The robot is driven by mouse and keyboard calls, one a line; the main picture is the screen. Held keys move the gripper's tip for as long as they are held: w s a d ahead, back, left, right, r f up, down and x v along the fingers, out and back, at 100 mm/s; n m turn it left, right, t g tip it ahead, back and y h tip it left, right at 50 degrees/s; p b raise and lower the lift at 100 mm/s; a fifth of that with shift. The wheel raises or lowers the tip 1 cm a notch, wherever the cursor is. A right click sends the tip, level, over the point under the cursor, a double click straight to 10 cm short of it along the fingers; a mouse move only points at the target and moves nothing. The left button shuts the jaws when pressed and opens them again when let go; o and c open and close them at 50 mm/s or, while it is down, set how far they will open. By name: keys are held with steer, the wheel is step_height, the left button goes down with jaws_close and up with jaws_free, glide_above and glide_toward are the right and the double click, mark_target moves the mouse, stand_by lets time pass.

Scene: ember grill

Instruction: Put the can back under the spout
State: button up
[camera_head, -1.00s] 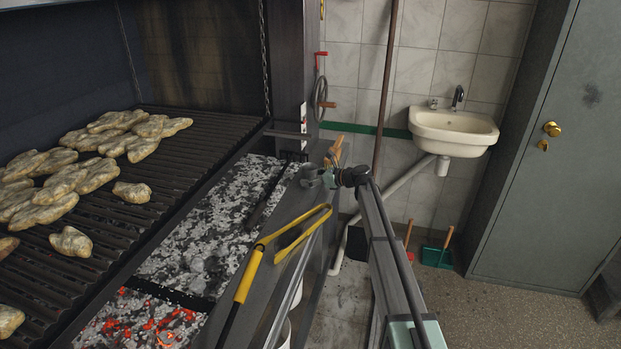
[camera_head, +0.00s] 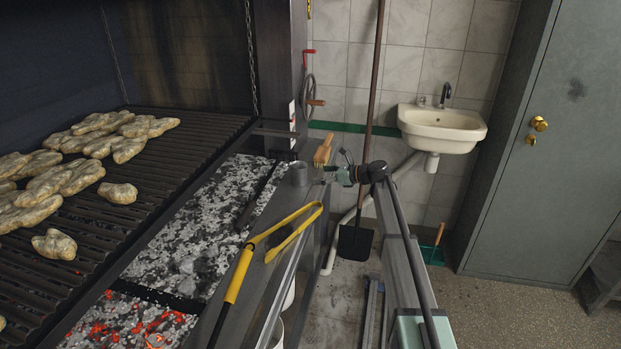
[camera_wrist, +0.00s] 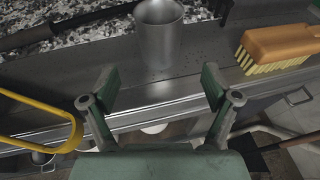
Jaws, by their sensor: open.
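The can is a plain grey metal cylinder (camera_head: 299,174), standing upright on the steel ledge along the grill's front. In the wrist view the can (camera_wrist: 162,38) is just beyond my fingertips, centred between the two fingers and apart from them. My gripper (camera_head: 326,171) is open and empty to the right of the can in the head view; its spread fingers (camera_wrist: 160,80) show in the wrist view. I cannot make out a spout in either view.
A wooden brush (camera_head: 323,150) lies right of the can. Yellow-handled tongs (camera_head: 234,275) lie along the ledge nearer me. A coal bed (camera_head: 195,225) borders the ledge, with a grate of meat to its left. A sink (camera_head: 442,128) hangs behind.

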steer(key=s+d+f+n+g+h, duration=0.2)
steer(key=s+d+f+n, duration=0.1)
steer(key=s+f, duration=0.95)
steer(key=s+d+f+n+g+h, duration=0.2)
steer(key=s+d+f+n, duration=0.1)
steer(key=s+f, duration=0.95)
steer(key=s+d+f+n+g+h, duration=0.2)
steer(key=s+d+f+n+h, duration=0.1)
steer(key=s+f, duration=0.95)
steer(key=s+d+f+n+g+h, duration=0.2)
steer(key=s+d+f+n, duration=0.1)
steer(key=s, duration=1)
steer(key=s+d+f+n+g+h, duration=0.2)
steer(key=s+d+n, duration=0.3)
steer(key=s, duration=0.8)
steer(key=s+d+f+n+g+h, duration=0.2)
steer(key=s+d+f+n, duration=0.1)
steer(key=s, duration=1.1)
steer(key=shift+d+f+n+h, duration=0.35)
steer(key=shift+f+n, duration=0.2)
steer(key=shift+n, duration=0.65)
steer(key=shift+c, duration=0.3)
